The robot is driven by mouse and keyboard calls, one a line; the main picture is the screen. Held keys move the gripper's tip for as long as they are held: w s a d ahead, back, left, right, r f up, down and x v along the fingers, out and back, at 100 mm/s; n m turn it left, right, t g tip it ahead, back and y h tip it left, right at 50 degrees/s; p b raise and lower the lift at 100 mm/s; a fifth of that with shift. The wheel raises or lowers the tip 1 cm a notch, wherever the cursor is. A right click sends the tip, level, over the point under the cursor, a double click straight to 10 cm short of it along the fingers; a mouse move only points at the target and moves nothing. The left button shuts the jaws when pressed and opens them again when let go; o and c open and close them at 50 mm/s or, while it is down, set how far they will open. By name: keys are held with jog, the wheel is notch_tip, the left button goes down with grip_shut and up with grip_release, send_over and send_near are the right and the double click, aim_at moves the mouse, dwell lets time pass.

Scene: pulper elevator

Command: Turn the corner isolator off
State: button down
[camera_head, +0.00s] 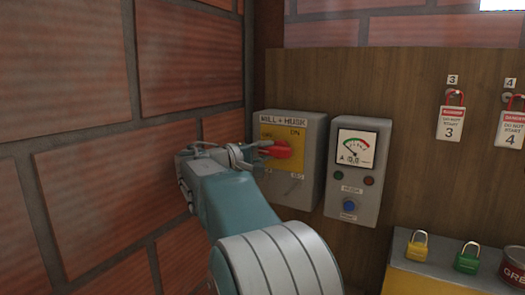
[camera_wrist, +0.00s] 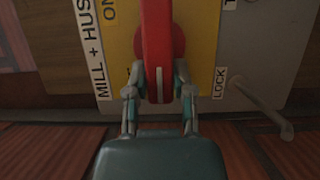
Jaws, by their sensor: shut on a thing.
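The corner isolator is a grey box (camera_head: 314,165) labelled MILL + HUSK, with a yellow plate (camera_head: 268,131) and a red rotary handle (camera_head: 282,149). In the wrist view the red handle (camera_wrist: 156,40) runs up the middle of the picture. The sideways lettering there shows that the handle lies roughly level across the plate. An ON label (camera_head: 298,133) is at the plate's upper right. My gripper (camera_wrist: 159,85) has one finger on each side of the handle's near end and is shut on it. In the head view my gripper (camera_head: 250,156) reaches the handle from the left.
A brick wall (camera_head: 80,160) stands close on the left of my arm. A grey HUSK meter box (camera_head: 356,165) with a blue button is just right of the isolator. Yellow (camera_head: 418,245) and green (camera_head: 467,258) padlocks sit at lower right. Danger tags (camera_head: 451,123) hang above.

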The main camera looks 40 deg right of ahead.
jog(key=shift+d+f, duration=0.15)
jog(key=shift+f, duration=0.05)
jog(key=shift+c, duration=2.4)
grip_release()
jog(key=shift+d, duration=0.4)
jog(key=shift+w+a, duration=0.1)
jog(key=shift+a, duration=0.15)
jog(key=shift+a+r, duration=0.1)
jog(key=shift+a, duration=0.15)
jog(key=shift+r, duration=0.2)
notch_tip(320, 180, up, 8)
jog(key=shift+d+r, duration=0.1)
jog(key=shift+r, duration=0.6)
